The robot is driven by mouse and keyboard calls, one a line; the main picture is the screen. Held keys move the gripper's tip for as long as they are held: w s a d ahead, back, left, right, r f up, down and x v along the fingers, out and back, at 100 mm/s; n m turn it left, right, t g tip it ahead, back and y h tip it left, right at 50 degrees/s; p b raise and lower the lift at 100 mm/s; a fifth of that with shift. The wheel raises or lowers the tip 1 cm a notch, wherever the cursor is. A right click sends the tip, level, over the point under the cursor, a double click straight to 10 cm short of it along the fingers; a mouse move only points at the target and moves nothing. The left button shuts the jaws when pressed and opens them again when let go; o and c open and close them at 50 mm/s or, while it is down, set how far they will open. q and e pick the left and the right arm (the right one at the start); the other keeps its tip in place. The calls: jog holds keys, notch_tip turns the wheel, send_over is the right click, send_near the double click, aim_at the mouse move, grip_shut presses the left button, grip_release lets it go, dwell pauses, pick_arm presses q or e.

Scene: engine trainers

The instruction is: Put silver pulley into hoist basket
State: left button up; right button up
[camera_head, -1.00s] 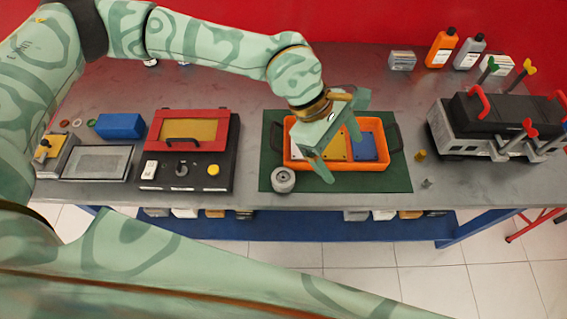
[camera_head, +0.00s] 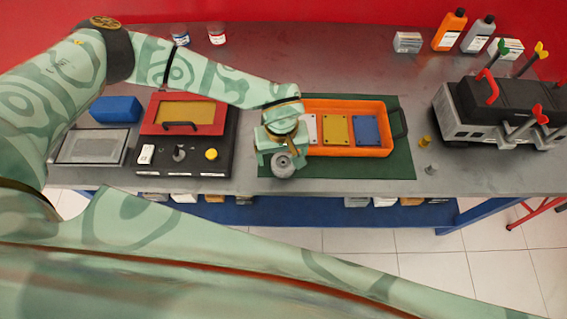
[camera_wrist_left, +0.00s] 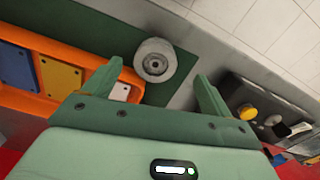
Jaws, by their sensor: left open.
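The silver pulley (camera_head: 283,165) stands on the green mat (camera_head: 345,168) at the front left of the orange hoist basket (camera_head: 350,151). My left gripper (camera_head: 282,150) is over the pulley, open and pointing down. In the left wrist view the pulley (camera_wrist_left: 155,60) lies between and beyond the two open fingertips (camera_wrist_left: 158,70), nearer the left finger, and I see no contact. The basket (camera_wrist_left: 25,98) shows at the left there, with a blue plate and a yellow plate in it. My right gripper is not in view.
The basket holds a white, a yellow and a blue plate (camera_head: 367,130). A black control box with a red frame (camera_head: 185,150) stands left of the mat. A small brass piece (camera_head: 424,141) and an engine block (camera_head: 500,120) are at the right. Bottles (camera_head: 450,30) stand behind.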

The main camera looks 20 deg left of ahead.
aim_at(284, 163)
pick_arm(q)
jog(key=f, duration=0.3)
jog(key=f+b, duration=0.1)
jog(key=f, duration=0.1)
jog(key=shift+w+d+f, duration=0.1)
jog(key=shift+w+f, duration=0.05)
jog(key=shift+w, duration=0.15)
jog(key=c, duration=1.5)
